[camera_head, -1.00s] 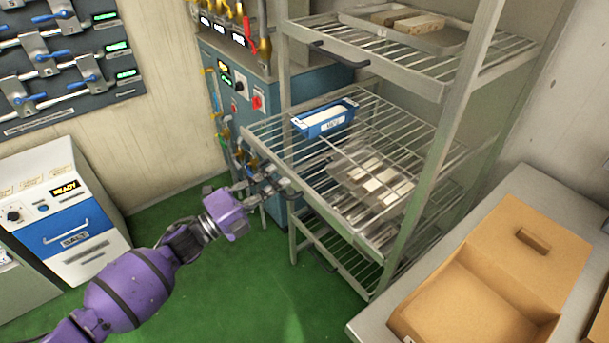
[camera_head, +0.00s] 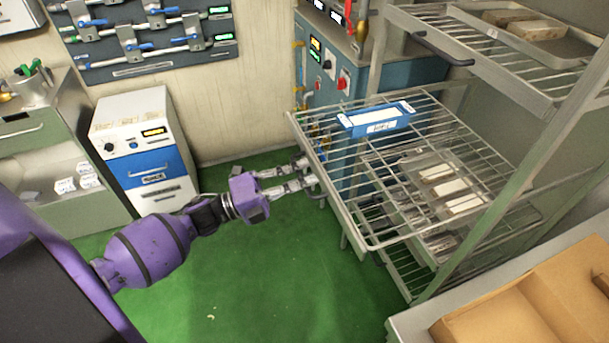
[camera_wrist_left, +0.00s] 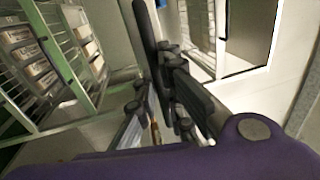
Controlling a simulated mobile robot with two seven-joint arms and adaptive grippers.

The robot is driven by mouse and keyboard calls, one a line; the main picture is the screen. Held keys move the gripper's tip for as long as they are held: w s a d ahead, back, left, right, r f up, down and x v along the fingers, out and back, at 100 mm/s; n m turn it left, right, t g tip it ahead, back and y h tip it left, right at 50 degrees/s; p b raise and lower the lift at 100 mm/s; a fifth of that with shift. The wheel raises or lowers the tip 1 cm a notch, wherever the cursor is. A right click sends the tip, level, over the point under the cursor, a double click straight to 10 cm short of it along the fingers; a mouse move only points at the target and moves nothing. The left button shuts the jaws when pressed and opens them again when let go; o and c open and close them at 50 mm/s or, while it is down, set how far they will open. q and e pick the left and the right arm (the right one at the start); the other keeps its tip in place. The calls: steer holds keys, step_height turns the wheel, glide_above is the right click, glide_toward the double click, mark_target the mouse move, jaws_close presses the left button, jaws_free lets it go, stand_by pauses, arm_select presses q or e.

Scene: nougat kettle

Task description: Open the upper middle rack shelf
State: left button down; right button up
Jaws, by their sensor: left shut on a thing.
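The rack (camera_head: 498,215) stands at the right with several wire shelves. The wire shelf below the top visible one (camera_head: 345,208) sticks out to the left past the rack's front posts. My right gripper is not in view.
The top visible shelf (camera_head: 478,78) has its own dark handle (camera_head: 441,50) and holds a tray. A cardboard box (camera_head: 530,305) is on the table at the lower right. A white-and-blue cabinet (camera_head: 150,160) stands at the left. Green floor (camera_head: 275,280) in front is clear.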

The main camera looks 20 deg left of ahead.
arm_select(q)
steer(key=c, duration=2.1)
jaws_free()
steer(key=v, duration=1.2)
steer(key=shift+s+a, duration=0.1)
